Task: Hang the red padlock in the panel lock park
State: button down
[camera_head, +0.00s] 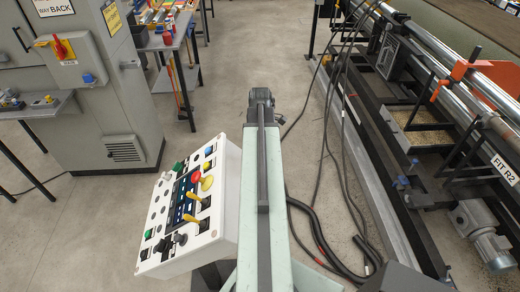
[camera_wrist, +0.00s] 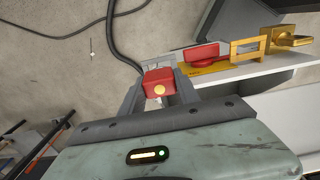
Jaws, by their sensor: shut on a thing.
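In the wrist view my gripper (camera_wrist: 157,88) is shut on the red padlock (camera_wrist: 158,78), whose body with a round brass-coloured spot shows between the grey fingers. Its shackle cannot be made out. Just beyond, to the right, a yellow strip (camera_wrist: 225,65) runs along a white panel edge (camera_wrist: 245,73), with a red piece (camera_wrist: 202,53) and a yellow frame (camera_wrist: 250,47) on it. I cannot tell which part is the lock park. The held padlock is apart from the yellow frame. In the head view my gripper and the padlock cannot be made out.
A white control panel (camera_head: 165,240) with buttons and yellow levers stands left of my arm in the head view. A grey cabinet (camera_head: 110,110) is at the left. Black cables (camera_head: 335,130) lie along the machine frame at the right. The floor (camera_head: 235,60) ahead is clear.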

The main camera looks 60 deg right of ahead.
jog(key=shift+f+b, duration=1.95)
jog(key=shift+f, duration=0.15)
jog(key=c, duration=0.8)
grip_release()
jog(key=shift+r, duration=0.2)
notch_tip(320, 180, up, 8)
jog(key=p, duration=0.8)
jog(key=shift+f, duration=0.25)
